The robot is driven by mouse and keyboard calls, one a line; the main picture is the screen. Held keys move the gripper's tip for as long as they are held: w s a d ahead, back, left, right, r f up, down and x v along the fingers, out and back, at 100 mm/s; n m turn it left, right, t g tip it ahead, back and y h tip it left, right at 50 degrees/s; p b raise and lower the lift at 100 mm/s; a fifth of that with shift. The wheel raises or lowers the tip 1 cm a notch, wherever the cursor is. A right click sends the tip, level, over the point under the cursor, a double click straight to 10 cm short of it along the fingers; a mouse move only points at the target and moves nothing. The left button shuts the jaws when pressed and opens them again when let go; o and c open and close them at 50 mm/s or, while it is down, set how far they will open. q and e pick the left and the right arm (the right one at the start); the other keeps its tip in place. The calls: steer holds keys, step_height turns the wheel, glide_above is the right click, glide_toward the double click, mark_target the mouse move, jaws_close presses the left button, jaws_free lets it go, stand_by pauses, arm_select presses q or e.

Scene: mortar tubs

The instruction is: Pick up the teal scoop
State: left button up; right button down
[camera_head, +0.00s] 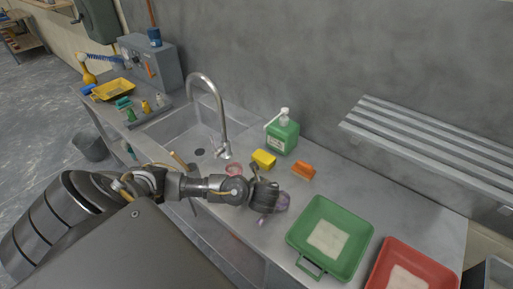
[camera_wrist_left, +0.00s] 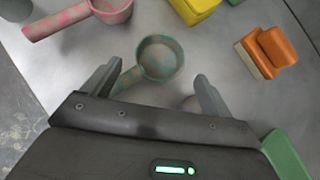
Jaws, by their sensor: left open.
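The teal scoop (camera_wrist_left: 160,58), speckled with pinkish marks, lies on the grey metal counter in the left wrist view. Its round bowl is up and its handle runs down and left towards one finger. My left gripper (camera_wrist_left: 158,74) is open, with one finger on either side of the scoop; whether either touches it I cannot tell. My right gripper is not in view.
A pink scoop (camera_wrist_left: 108,8), yellow sponge (camera_head: 263,159) and orange brush (camera_head: 302,171) lie close by. A purple item (camera_head: 281,204) is beside the gripper. Green tub (camera_head: 345,213) and red tub (camera_head: 440,268) stand right; a green pump bottle (camera_head: 282,135) and the sink (camera_head: 175,130) are behind.

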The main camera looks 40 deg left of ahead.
arm_select(q)
steer(key=shift+w+a+f, duration=0.1)
steer(key=shift+w+a, duration=0.05)
steer(key=shift+a, duration=0.05)
steer(key=p+x, duration=0.1)
steer(key=x, duration=0.3)
steer(key=shift+w+a+f, duration=0.15)
steer(key=shift+w+a, duration=0.05)
steer(key=shift+s+d, duration=0.1)
steer(key=shift+c, duration=1.2)
steer(key=c, duration=0.9)
steer(key=shift+r, duration=0.2)
